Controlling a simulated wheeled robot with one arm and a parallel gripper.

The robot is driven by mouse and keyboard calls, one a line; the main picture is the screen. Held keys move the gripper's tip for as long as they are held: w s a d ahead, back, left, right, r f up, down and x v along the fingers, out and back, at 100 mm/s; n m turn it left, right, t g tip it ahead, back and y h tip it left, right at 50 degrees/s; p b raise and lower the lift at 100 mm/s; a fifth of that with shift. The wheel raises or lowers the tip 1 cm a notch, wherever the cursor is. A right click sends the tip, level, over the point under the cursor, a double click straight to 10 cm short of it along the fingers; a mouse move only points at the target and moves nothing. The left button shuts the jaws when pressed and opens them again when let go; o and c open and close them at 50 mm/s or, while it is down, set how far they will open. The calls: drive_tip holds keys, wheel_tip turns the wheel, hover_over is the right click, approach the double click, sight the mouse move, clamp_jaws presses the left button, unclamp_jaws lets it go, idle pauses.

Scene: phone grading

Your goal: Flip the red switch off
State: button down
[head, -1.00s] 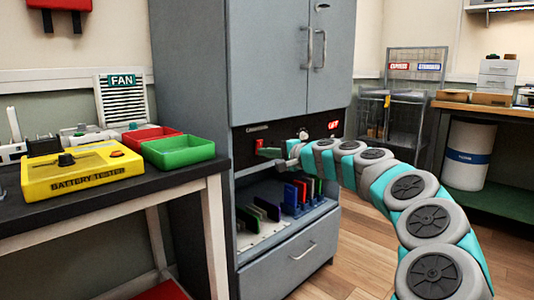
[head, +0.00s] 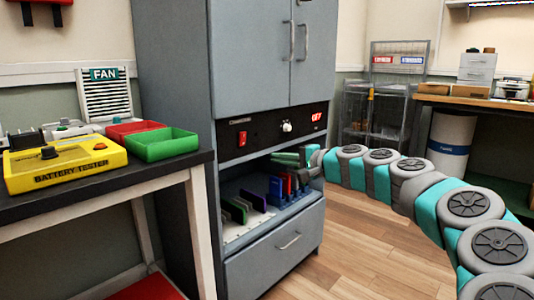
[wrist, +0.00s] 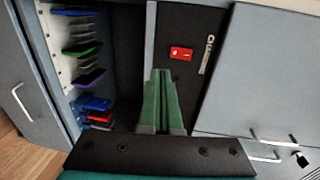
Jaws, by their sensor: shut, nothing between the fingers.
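The red switch (head: 242,137) is a small rocker on the left part of the black panel (head: 262,135) of the grey cabinet. In the wrist view the red switch (wrist: 181,53) is in full sight, just beyond and right of my fingertips. My gripper (head: 284,156) has green fingers, shut with nothing between them. It is below and right of the switch, apart from it, near the panel's lower edge. In the wrist view my gripper (wrist: 162,74) points toward the panel's edge. A red display (head: 316,117) at the panel's right appears to read OFF.
A white knob (head: 287,127) sits on the panel between switch and display. Below, an open shelf (head: 230,236) holds several coloured upright slabs, close under my gripper. A black table (head: 100,194) with a yellow battery tester (head: 65,163) stands left. Floor is free at front right.

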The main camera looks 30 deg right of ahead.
drive_tip(key=shift+s+d+f, duration=0.1)
drive_tip(key=shift+s+d, duration=0.05)
drive_tip(key=shift+s, duration=0.3)
drive_tip(key=shift+s+d+f, duration=0.1)
drive_tip(key=shift+s+d, duration=0.05)
drive_tip(key=shift+s, duration=0.3)
drive_tip(key=shift+a+r, duration=0.1)
drive_tip(key=s+a+r+n+g+y+p, duration=0.1)
drive_tip(key=a+n+g, duration=0.15)
drive_tip(key=a, duration=0.45)
drive_tip(key=s+a+n+g+y+p, duration=0.1)
drive_tip(key=s+a+n+y, duration=0.15)
drive_tip(key=a, duration=0.55)
drive_tip(key=s+a+f+n+g+h+p, duration=0.2)
drive_tip(key=s+a+f+n+g+p, duration=0.35)
drive_tip(key=s+a, duration=0.95)
drive_tip(key=s+d+f+n+g+h, duration=0.1)
drive_tip(key=s+d+f+g+h, duration=0.1)
drive_tip(key=s+f, duration=0.2)
drive_tip(key=s+d+f+n+g+h+p, duration=0.1)
drive_tip(key=s+d+f+g+h, duration=0.1)
drive_tip(key=s, duration=0.9)
drive_tip(key=s+d+f+n+g+h, duration=0.1)
drive_tip(key=s+f+g+h, duration=0.2)
drive_tip(key=s+f, duration=0.3)
drive_tip(key=shift+s+d+g+p, duration=0.35)
drive_tip(key=shift+s+d+g, duration=0.05)
drive_tip(key=shift+s+g, duration=0.25)
